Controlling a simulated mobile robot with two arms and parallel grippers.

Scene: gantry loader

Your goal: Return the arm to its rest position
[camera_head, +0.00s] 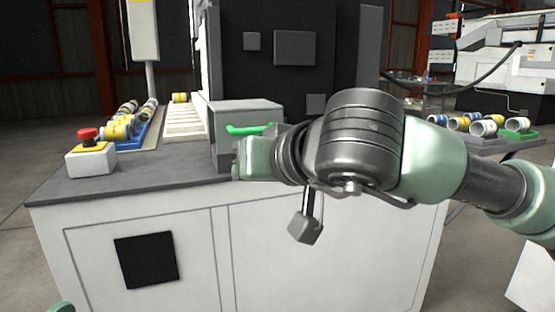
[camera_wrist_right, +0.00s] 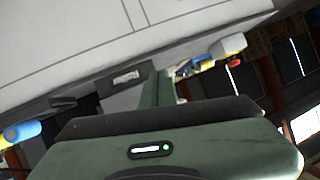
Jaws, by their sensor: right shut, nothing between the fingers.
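My right arm comes in from the right in the head view and reaches across the front of the white cabinet (camera_head: 330,245). Its gripper (camera_head: 240,160) is at the arm's left end, by the grey box (camera_head: 246,113) with the green handle (camera_head: 250,129). In the right wrist view the gripper (camera_wrist_right: 166,88) is shut and holds nothing. Its fingertips are partly hidden behind the gripper body. Only a small pale green piece of my left side shows at the bottom left of the head view; my left gripper does not show.
On the dark worktop (camera_head: 130,182) stand a red stop button box (camera_head: 91,157) and a blue tray (camera_head: 148,134) of yellow-and-white parts. A pale roller track (camera_head: 184,121) runs behind. More cylinders (camera_head: 484,127) lie at the right. The floor at the left is clear.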

